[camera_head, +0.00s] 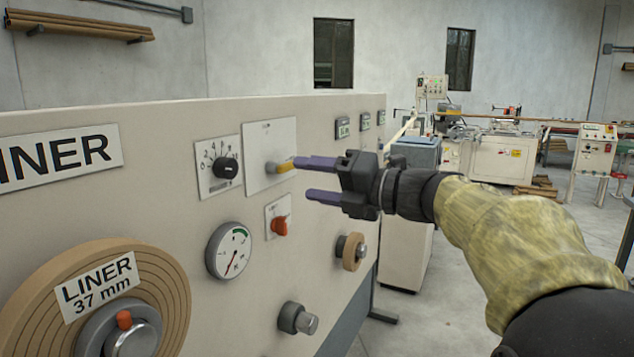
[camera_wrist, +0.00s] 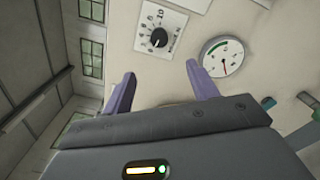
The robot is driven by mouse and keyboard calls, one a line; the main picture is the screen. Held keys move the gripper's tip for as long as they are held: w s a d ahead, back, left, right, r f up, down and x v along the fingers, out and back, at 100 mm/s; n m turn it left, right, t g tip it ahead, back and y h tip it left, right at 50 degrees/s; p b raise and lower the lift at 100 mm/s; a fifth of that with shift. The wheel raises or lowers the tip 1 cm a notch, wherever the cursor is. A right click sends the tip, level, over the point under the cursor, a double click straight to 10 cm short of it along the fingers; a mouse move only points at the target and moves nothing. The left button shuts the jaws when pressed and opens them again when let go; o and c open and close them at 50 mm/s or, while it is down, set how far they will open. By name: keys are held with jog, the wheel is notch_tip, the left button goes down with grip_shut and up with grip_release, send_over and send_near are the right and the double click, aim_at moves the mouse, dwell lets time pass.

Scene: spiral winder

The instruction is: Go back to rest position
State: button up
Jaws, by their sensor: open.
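My gripper (camera_head: 318,179) is open, with two purple fingers, in front of the beige machine panel (camera_head: 150,200) in the head view. Its upper fingertip is at or very near the yellow tip of a lever (camera_head: 283,167) on a light plate; I cannot tell if they touch. The lower finger is apart from it and nothing shows between the fingers. In the wrist view my gripper (camera_wrist: 158,85) shows both fingers spread, with the panel behind them. The lever is not clearly visible there.
The panel carries a black knob (camera_head: 226,168), a gauge (camera_head: 229,250), an orange-red switch (camera_head: 279,226) and a metal-tipped roller (camera_head: 298,319). A large liner roll (camera_head: 165,275) is at lower left. Open floor (camera_head: 455,270) lies right of the panel, with other machines (camera_head: 500,155) farther back.

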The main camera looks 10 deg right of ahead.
dwell(0.3)
jog(key=w+d+f+m+t+h, duration=0.4)
jog(key=w+f+m+t+h, duration=0.25)
jog(key=m, duration=0.65)
notch_tip(320, 180, down, 13)
jog(key=s+d+m+g+h, duration=0.25)
jog(key=m+h, duration=0.35)
jog(key=m, duration=0.4)
jog(key=s+a+f+m+g+h, duration=0.2)
jog(key=s+f+m+g, duration=0.95)
jog(key=s+f, duration=1)
notch_tip(320, 180, up, 20)
jog(key=p, duration=2.1)
jog(key=shift+w+a+g+p, duration=0.2)
jog(key=shift+w+g+p, duration=0.15)
jog(key=shift+g, duration=0.1)
